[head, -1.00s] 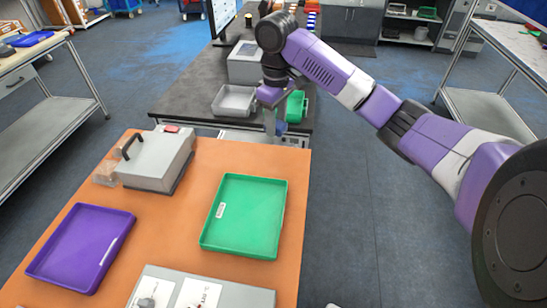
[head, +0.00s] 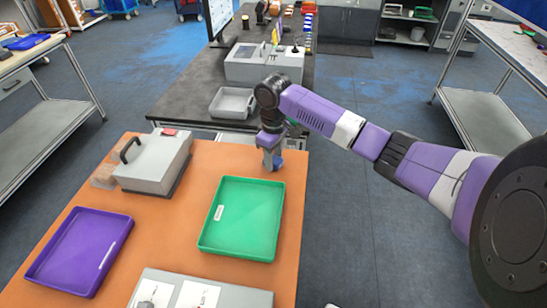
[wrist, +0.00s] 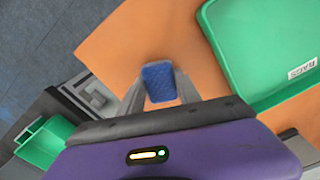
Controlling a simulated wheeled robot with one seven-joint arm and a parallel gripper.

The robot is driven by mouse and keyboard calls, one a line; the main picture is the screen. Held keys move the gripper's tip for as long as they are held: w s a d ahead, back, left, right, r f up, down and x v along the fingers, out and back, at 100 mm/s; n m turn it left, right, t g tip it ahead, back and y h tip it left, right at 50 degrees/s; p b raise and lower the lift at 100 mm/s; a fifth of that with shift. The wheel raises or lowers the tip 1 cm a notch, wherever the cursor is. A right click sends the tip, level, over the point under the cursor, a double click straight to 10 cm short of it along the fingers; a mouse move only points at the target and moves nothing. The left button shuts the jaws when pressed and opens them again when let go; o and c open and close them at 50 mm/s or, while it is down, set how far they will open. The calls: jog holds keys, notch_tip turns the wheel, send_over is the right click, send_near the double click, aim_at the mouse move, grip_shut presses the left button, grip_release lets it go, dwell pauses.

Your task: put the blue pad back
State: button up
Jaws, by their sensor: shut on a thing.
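The blue pad (wrist: 160,82) is between the fingertips of my gripper (wrist: 162,85) in the wrist view, with orange table top behind it. In the head view my gripper (head: 271,160) points down over the far right part of the orange table (head: 205,180), and a bit of the blue pad (head: 277,163) shows at its tip. My gripper is shut on the pad. It is just beyond the far edge of the green tray (head: 243,218). I cannot tell whether the pad touches the table. The tray looks empty and also shows in the wrist view (wrist: 262,50).
A purple tray (head: 80,250) lies at the left of the orange table. A grey box with a black handle (head: 155,162) stands at the back left. A grey panel (head: 200,290) is at the near edge. A dark bench (head: 190,98) with a grey bin (head: 232,103) stands behind.

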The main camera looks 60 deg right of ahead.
jog(key=shift+f, duration=0.1)
jog(key=o, duration=1.3)
notch_tip(320, 180, up, 12)
jog(key=shift+r+b, duration=0.15)
jog(key=shift+b, duration=0.5)
jog(key=shift+w, duration=0.1)
